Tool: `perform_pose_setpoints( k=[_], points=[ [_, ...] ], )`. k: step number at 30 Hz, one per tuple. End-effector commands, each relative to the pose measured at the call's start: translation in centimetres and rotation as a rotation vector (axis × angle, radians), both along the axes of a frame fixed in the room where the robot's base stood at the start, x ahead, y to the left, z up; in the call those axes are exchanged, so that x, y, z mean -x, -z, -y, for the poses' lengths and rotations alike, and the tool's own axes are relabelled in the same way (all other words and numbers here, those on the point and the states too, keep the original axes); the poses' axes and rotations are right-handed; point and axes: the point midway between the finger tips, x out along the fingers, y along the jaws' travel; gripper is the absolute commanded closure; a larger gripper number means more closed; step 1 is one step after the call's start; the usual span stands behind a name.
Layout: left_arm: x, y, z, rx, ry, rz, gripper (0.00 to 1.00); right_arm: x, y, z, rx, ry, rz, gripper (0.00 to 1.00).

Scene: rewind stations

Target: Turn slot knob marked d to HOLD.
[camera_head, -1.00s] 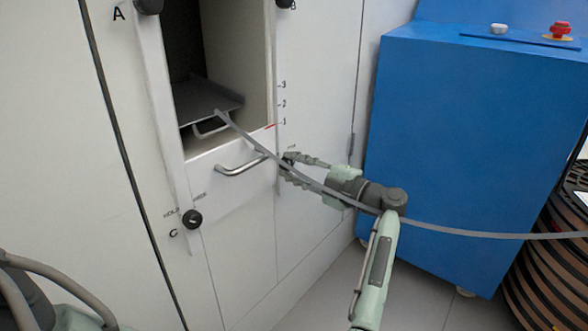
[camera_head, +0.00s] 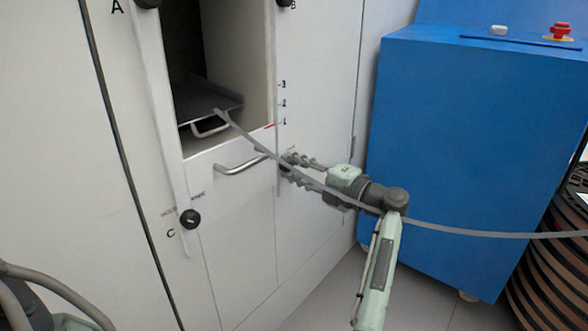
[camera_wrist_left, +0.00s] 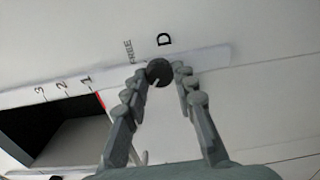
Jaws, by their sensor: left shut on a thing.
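The black slot knob marked D (camera_wrist_left: 159,70) sits on a pale strip of the cabinet front in the left wrist view. The letter D stands above it and the label FREE at its upper left. No HOLD label shows there. A light mark on the knob points down-left in that view, away from FREE. My left gripper (camera_wrist_left: 160,74) is shut on the knob, one finger on each side. In the head view, my left gripper (camera_head: 284,165) is at the right-hand strip and hides the knob. My right gripper is not in view.
A grey band (camera_head: 460,231) runs from the tray (camera_head: 205,102) in the open bay past my left arm to the right edge. A bar handle (camera_head: 240,165) and knob C (camera_head: 190,218) are left of my gripper. A blue cabinet (camera_head: 450,150) stands at right.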

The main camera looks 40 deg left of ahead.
Motion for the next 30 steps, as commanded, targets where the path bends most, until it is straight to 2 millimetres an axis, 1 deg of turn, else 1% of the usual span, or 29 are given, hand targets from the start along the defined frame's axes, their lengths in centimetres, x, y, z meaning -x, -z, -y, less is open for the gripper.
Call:
perform_pose_setpoints(
  k=[6, 7, 9, 12, 20, 23, 26, 30],
  points=[
    [0.1, 0.2, 0.1, 0.004, -0.002, -0.001, 1.0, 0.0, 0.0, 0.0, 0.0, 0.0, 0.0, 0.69],
    [0.1, 0.2, 0.1, 0.004, -0.002, -0.001, 0.71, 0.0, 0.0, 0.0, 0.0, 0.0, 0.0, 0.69],
    [0.1, 0.2, 0.1, 0.004, -0.001, -0.001, 0.62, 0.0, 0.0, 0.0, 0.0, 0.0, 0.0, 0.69],
    [0.0, 0.1, 0.1, 0.003, -0.001, -0.001, 0.52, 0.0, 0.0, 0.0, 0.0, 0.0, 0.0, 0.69],
    [0.0, 0.1, 0.1, 0.001, 0.0, -0.001, 0.52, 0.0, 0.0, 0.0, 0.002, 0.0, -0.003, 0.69],
    [0.0, 0.0, 0.6, 0.0, 0.002, -0.001, 0.52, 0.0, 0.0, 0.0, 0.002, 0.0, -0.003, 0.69],
    [0.1, 0.0, 2.0, 0.0, 0.003, -0.001, 0.52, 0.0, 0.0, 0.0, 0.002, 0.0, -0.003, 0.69],
    [0.4, 0.1, 4.9, 0.0, 0.003, -0.003, 0.52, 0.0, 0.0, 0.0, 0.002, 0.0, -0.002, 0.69]
  ],
)
